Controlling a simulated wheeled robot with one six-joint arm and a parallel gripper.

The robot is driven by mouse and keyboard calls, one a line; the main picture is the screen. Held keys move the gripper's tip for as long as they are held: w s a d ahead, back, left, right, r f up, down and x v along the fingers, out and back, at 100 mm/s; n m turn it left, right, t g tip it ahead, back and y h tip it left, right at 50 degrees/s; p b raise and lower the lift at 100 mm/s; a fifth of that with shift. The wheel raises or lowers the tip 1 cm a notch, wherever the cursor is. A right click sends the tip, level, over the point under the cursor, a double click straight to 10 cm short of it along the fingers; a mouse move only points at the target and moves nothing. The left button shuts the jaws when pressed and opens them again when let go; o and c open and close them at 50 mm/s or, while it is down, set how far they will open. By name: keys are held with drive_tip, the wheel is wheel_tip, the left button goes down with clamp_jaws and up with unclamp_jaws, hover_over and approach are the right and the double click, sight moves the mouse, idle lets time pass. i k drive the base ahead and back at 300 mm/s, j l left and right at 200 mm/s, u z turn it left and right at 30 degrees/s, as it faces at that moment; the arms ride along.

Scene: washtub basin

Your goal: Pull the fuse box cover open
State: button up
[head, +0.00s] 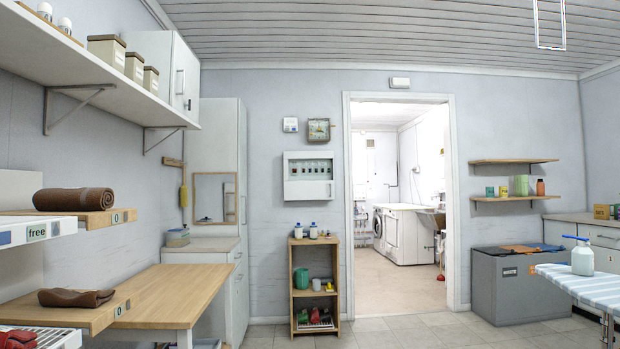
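The fuse box (308,191) is a white box on the far wall, left of the doorway, below a clock and above a small wooden shelf unit. A row of several small fuses or switches shows in its upper half. Its lower half is a plain white panel with a small dark mark near the right side. I cannot tell from here whether the fuses show through a window or past the cover's edge. My gripper is not in view, and the fuse box stands well across the room.
A small wooden shelf unit (291,292) with bottles stands under the fuse box. A wooden table (180,285) and shelves fill the left. A grey chest (497,285) and an ironing board (590,290) are at right. The tiled floor (410,330) before the doorway looks clear.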

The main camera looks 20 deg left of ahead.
sight(293, 190)
drive_tip(key=i+j+u, duration=0.2)
drive_tip(key=i+u, duration=0.2)
drive_tip(key=i, duration=0.2)
drive_tip(key=i+u, duration=0.25)
drive_tip(key=i, duration=3.2)
